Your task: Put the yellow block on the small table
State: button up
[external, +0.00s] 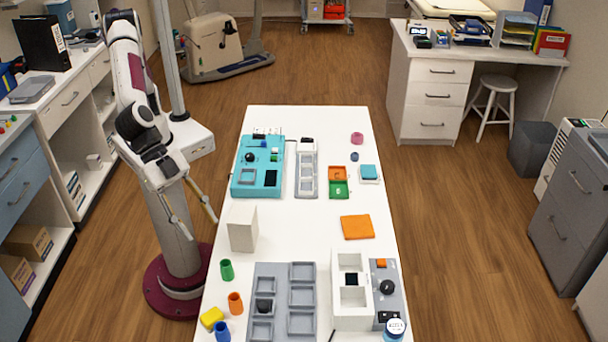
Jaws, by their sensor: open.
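A yellow block (212,318) lies at the near left corner of the long white table (302,118), beside a blue cup-like piece and an orange one. It is the only yellow block I can make out. My gripper (201,229) hangs over the table's left edge with its two long fingers spread apart and nothing between them. It is farther from the camera than the yellow block, and apart from it. I cannot tell which surface is the small table; the white table in the middle is the closest match in view.
A white box (242,228) stands close to my gripper. Near the yellow block are green (227,270), orange (235,303) and blue (222,331) pieces and a grey tray (284,275). A turquoise panel (258,170) lies at the far left. An orange square (357,227) lies right of centre.

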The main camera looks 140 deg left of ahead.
jog(key=s+a+r+g, duration=0.1)
jog(key=s+a+r, duration=0.4)
jog(key=s+a, duration=0.45)
jog(key=s+a+r+g, duration=0.1)
jog(key=s+a+r, duration=0.3)
jog(key=s+a, duration=0.55)
jog(key=s+f, duration=0.2)
jog(key=s, duration=1)
jog(key=s+f+g, duration=0.1)
jog(key=s+f, duration=0.1)
jog(key=s, duration=1.1)
jog(key=shift+s+f+h, duration=0.2)
jog(key=shift+s+h, duration=0.05)
jog(key=shift+h, duration=0.15)
